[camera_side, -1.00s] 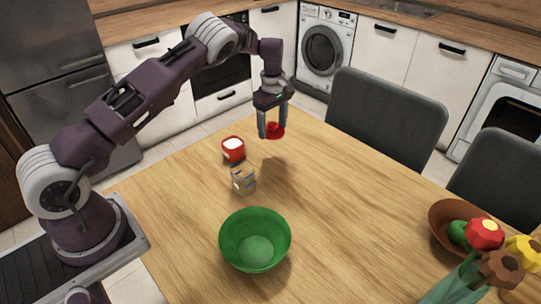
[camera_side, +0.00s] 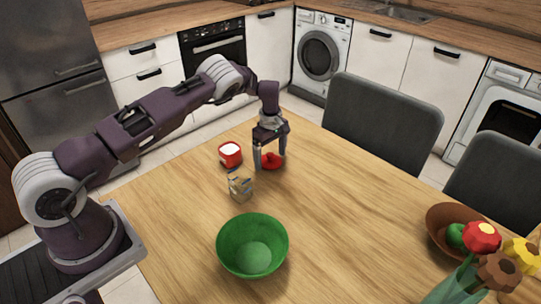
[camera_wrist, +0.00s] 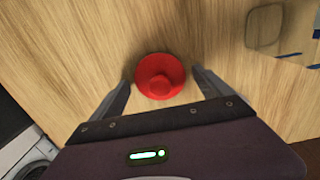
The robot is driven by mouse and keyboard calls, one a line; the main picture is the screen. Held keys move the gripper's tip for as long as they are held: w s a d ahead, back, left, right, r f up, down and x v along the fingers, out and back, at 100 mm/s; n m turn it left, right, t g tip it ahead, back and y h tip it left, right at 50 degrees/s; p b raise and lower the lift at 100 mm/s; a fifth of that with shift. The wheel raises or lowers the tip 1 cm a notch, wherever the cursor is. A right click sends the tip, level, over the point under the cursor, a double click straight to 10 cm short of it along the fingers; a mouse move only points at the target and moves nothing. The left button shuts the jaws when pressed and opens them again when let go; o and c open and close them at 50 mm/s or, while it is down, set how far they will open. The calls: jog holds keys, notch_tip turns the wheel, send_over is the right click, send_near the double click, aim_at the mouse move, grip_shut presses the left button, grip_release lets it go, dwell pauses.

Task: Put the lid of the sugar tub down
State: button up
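The red lid (camera_side: 271,161) with its raised round knob lies on the wooden table, and it also shows in the wrist view (camera_wrist: 160,76). My gripper (camera_side: 271,164) is low over the table with a finger on either side of the lid. In the wrist view my gripper (camera_wrist: 163,76) is open, with a gap between each fingertip and the lid's rim. The sugar tub (camera_side: 230,156) is red with white contents on top, open, and stands left of the lid in the side view.
A small clear glass jar with markings (camera_side: 240,187) stands in front of the tub. A green bowl (camera_side: 252,246) is nearer the camera. A brown bowl (camera_side: 445,235) with green fruit and a flower vase (camera_side: 466,287) are at the right. The table's middle right is clear.

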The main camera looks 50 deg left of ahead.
notch_tip(320, 180, up, 13)
notch_tip(320, 180, up, 16)
jog(key=f+m+t+h, duration=0.1)
jog(key=m+t, duration=0.1)
jog(key=m, duration=0.1)
send_over(270, 155)
jog(key=s+d, duration=0.4)
jog(key=s, duration=0.2)
jog(key=s+d+r+m+t, duration=0.1)
jog(key=s+d+r+m, duration=0.45)
jog(key=s+r, duration=0.5)
jog(key=s+d+f+m+t, duration=0.1)
jog(key=s+m, duration=0.3)
jog(key=s, duration=0.7)
jog(key=s+d+f+m+t+y, duration=0.1)
jog(key=s+d+m, duration=0.3)
jog(key=s, duration=0.7)
jog(key=shift+s+f+m+t, duration=0.25)
jog(key=shift+s+m+t, duration=0.05)
jog(key=shift+m, duration=0.45)
